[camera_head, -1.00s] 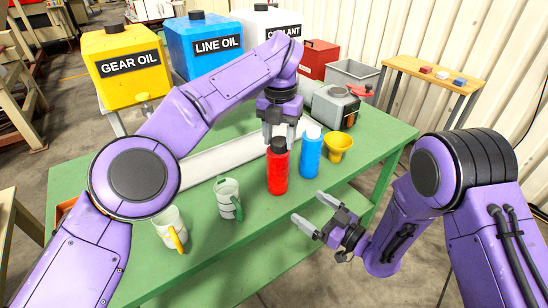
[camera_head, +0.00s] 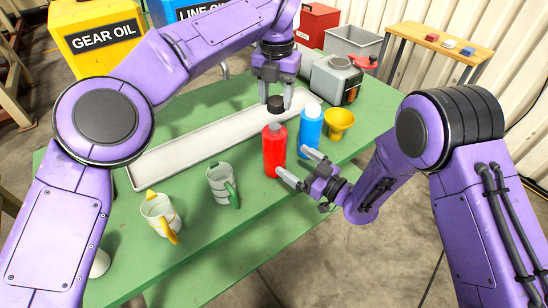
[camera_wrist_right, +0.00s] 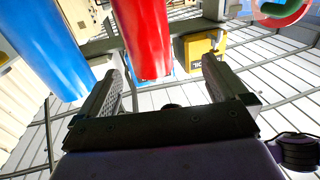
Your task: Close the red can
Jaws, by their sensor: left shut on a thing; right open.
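The red can (camera_head: 274,152) stands upright on the green table. It also shows in the right wrist view (camera_wrist_right: 148,40), ahead of and between the open fingers. The cap appears slightly above the can. My right gripper (camera_head: 299,167) is open, low at the can's front right side. Its fingers point toward the can, and contact cannot be told. The can's mouth is not clearly visible.
A blue bottle (camera_head: 311,132) stands close right of the can, with a yellow funnel (camera_head: 341,121) beyond it. Two mugs, one with a green handle (camera_head: 220,185) and one with a yellow handle (camera_head: 159,216), stand left. A pale tray (camera_head: 165,166) lies behind them. A grey canister (camera_head: 337,80) stands at the back.

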